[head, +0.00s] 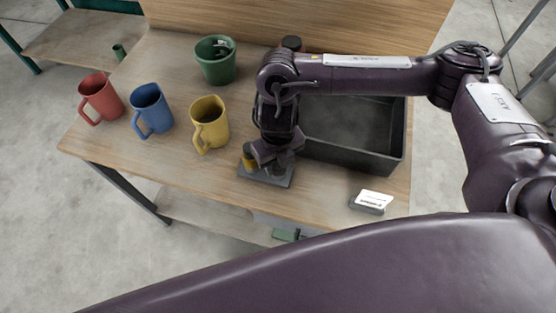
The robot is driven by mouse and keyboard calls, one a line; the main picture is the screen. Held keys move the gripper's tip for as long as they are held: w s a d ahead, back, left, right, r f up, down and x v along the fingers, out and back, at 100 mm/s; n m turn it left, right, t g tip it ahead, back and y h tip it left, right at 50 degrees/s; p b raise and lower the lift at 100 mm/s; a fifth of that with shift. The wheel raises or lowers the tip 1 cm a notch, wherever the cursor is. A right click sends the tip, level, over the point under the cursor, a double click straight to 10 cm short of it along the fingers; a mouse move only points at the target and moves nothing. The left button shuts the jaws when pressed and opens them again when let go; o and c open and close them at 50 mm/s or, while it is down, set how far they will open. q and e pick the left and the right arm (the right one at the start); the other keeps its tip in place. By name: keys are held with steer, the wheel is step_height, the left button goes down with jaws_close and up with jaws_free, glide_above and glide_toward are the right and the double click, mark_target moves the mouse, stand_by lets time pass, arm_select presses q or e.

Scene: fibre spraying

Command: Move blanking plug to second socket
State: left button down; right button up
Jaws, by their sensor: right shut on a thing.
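My right gripper (272,156) points down over a small dark grey block (277,182) near the front edge of the table. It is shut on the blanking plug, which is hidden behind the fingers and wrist. A mustard-yellow piece (249,160) shows at the left end of the block, just left of the fingers. I cannot tell whether it is part of the plug or a separate fitting. The sockets are covered by the gripper, so I cannot see how the plug sits relative to them. My left gripper is out of view.
Red (101,98), blue (151,108) and yellow (209,124) mugs stand left on the table (165,65). A green pot (215,60) stands behind them. A black open tray (397,160) is right of the gripper, under my forearm. A white card on a stand (374,199) is at front right.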

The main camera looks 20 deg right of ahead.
steer(key=o, duration=1.1)
steer(key=shift+r+p, duration=0.3)
steer(key=shift+r, duration=3.55)
steer(key=shift+f, duration=0.1)
